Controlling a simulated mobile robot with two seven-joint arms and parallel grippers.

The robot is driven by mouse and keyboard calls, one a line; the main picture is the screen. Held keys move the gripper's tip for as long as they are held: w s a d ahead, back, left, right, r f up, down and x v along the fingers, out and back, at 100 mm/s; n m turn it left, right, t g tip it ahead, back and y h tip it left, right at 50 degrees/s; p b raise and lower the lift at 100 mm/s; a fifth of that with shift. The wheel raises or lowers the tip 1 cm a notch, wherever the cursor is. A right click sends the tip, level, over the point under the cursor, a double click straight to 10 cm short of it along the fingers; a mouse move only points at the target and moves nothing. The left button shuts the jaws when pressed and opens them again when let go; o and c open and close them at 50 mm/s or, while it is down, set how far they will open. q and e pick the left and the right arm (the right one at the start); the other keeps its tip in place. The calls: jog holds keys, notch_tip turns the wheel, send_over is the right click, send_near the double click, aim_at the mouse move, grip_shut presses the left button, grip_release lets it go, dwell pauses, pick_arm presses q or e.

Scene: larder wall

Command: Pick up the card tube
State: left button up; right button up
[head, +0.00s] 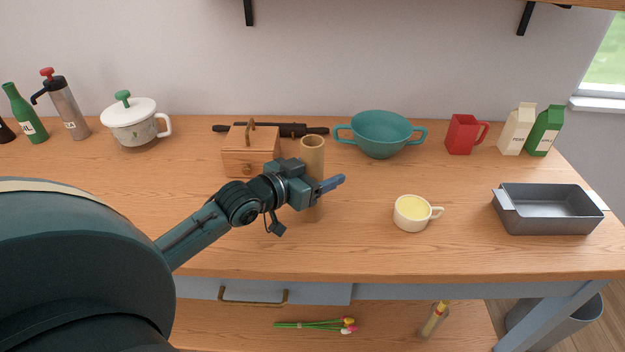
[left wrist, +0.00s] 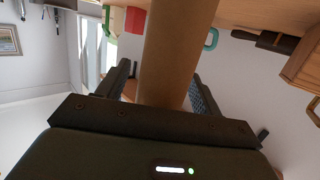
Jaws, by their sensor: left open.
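The card tube (head: 312,152) is a plain tan cylinder standing upright on the wooden counter, just right of a small wooden box. My left gripper (head: 325,186) reaches in from the left at the tube's middle height and hides part of it in the head view. In the left wrist view the tube (left wrist: 178,48) runs between the two open fingers of my left gripper (left wrist: 163,88), with a finger on either side. A gap shows beside the right finger; whether the left finger touches the tube I cannot tell. My right gripper is not in view.
The wooden box (head: 238,160) stands close left of the tube, with a dark rolling pin (head: 290,130) behind. A teal bowl (head: 381,135) is behind right, and a cream cup (head: 411,214) and grey baking tin (head: 546,220) are to the right. The front counter is clear.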

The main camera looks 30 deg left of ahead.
pick_arm(q)
jog(key=shift+c, duration=0.4)
jog(key=c, duration=1)
